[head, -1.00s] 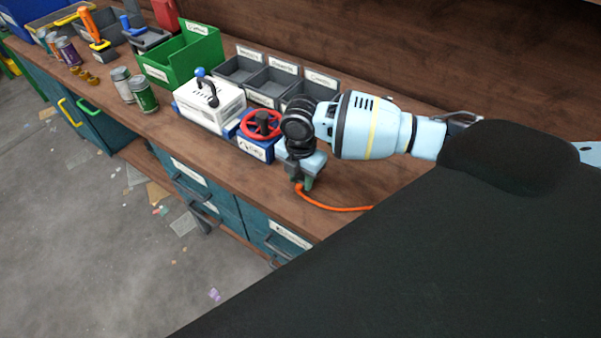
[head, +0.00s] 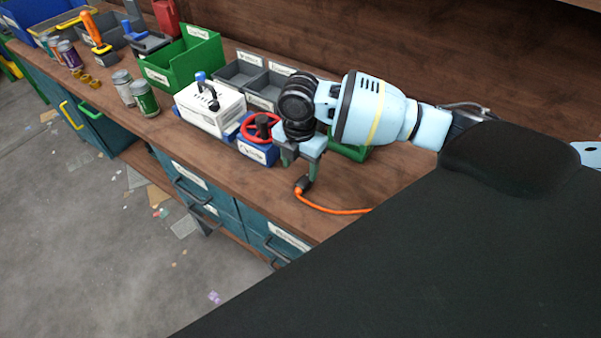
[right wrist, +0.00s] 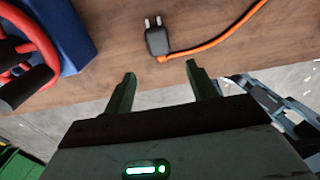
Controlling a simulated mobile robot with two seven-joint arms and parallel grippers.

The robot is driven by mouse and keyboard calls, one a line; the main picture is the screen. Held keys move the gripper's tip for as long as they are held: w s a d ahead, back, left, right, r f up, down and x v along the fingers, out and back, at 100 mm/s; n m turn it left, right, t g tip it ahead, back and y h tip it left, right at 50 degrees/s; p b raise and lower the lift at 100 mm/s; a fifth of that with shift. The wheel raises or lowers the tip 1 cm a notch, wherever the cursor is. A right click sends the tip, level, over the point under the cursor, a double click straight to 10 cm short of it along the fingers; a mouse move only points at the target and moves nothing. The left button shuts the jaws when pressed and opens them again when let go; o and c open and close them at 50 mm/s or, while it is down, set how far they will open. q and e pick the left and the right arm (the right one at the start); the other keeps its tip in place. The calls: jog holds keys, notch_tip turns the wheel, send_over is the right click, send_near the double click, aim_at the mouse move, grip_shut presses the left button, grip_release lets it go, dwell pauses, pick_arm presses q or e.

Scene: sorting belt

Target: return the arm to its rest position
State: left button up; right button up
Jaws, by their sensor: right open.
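My right arm reaches in from the right in the head view. Its gripper (head: 297,168) is open and empty above the workbench, with its fingers pointing down. In the right wrist view the two dark green fingers (right wrist: 161,70) stand apart with nothing between them. A dark two-pronged plug (right wrist: 157,40) lies on the bench beyond the fingertips, apart from them; in the head view the plug (head: 303,184) lies just below the gripper. An orange cord (head: 335,210) runs from it to the right. My left gripper is not in view.
A red valve wheel on a blue base (head: 255,155) stands close left of the gripper. Beyond are a white box (head: 207,107), grey bins (head: 262,90), a green bin (head: 180,66) and cans (head: 145,98). Another green bin (head: 350,152) is partly hidden behind my arm.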

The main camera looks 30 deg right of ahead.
jog(key=shift+r, duration=0.9)
jog(key=s+a+f+m+y, duration=0.2)
jog(key=s+a+f+m, duration=0.2)
jog(key=s+a+f, duration=0.4)
jog(key=s+a+f+m+y, duration=0.1)
jog(key=s+a+f+m, duration=0.3)
jog(key=s, duration=0.5)
jog(key=s+d+f+m+h, duration=0.1)
jog(key=s+d+m, duration=0.4)
jog(key=s, duration=0.5)
jog(key=s+d+f+m+h, duration=0.1)
jog(key=s+d+m+h, duration=0.1)
jog(key=s+m, duration=0.7)
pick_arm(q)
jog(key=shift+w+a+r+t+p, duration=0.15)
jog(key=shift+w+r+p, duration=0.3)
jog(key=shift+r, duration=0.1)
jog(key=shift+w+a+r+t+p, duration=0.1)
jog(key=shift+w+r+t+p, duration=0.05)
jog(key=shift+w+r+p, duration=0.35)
pick_arm(e)
jog(key=w+a+f+n+t+y, duration=0.1)
jog(key=w+a+f+t+y, duration=0.1)
jog(key=w+f+t, duration=0.4)
jog(key=t, duration=0.2)
jog(key=shift+w+a+f+n+t, duration=0.3)
jog(key=shift+a+f+t, duration=0.1)
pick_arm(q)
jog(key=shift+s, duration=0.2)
